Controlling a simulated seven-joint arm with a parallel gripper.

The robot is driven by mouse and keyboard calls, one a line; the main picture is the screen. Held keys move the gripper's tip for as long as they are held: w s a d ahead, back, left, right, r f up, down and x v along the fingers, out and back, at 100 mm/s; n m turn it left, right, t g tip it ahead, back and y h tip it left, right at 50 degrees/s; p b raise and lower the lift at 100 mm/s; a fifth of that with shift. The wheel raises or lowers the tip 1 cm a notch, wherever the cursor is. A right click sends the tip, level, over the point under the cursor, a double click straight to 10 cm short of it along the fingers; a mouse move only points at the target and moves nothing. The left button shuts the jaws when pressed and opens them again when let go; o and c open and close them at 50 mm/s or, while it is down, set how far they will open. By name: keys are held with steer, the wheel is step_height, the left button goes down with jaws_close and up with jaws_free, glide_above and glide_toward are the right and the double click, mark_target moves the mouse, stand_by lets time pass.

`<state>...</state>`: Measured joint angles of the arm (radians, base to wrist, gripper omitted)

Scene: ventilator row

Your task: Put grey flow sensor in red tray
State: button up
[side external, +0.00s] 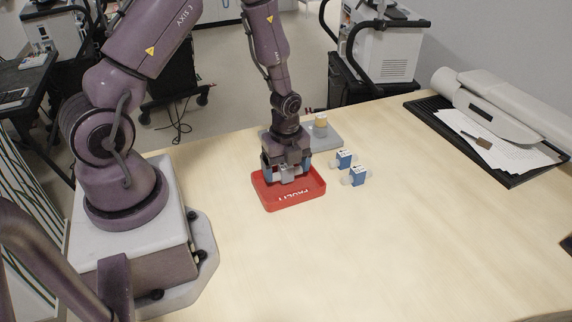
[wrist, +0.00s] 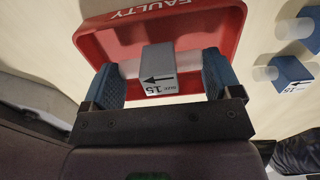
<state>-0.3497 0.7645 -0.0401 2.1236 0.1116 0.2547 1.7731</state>
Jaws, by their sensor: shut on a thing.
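The grey flow sensor (wrist: 158,68) is between the two blue finger pads of my gripper (wrist: 160,78), which is shut on it. It has a grey block body with an arrow and "15" on its face, and pale tube ends toward each pad. In the wrist view it overlaps the red tray (wrist: 225,35), whose wall reads "FAULTY". In the side view the red tray (side external: 290,203) lies on the table, and my gripper (side external: 285,174) points down over its back part with the grey sensor (side external: 287,171). I cannot tell whether the sensor touches the tray floor.
Two blue flow sensors (side external: 343,160) (side external: 356,176) lie right of the tray. A grey plate (side external: 330,139) with a tan-topped piece (side external: 321,122) stands behind my gripper. A black tray with papers (side external: 490,140) is at the far right. The table's front is clear.

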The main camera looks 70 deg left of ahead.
steer(key=shift+f, duration=0.25)
steer(key=o, duration=0.7)
steer(key=shift+o, duration=0.2)
steer(key=shift+r, duration=0.15)
step_height(320, 180, up, 13)
step_height(320, 180, up, 13)
steer(key=n+t+y, duration=0.1)
steer(key=n+t, duration=0.2)
steer(key=n, duration=0.6)
glide_above(286, 165)
steer(key=s+d, duration=0.4)
steer(key=d, duration=0.2)
steer(key=s+d+r+n+t+h, duration=0.1)
steer(key=s+d+r+n+t, duration=0.1)
steer(key=s+d+r+n, duration=0.2)
steer(key=s+r+n, duration=0.2)
steer(key=s+n, duration=0.1)
steer(key=n, duration=0.1)
steer(key=shift+s+n+t, duration=0.3)
steer(key=shift+s+n, duration=0.1)
steer(key=shift+d, duration=0.1)
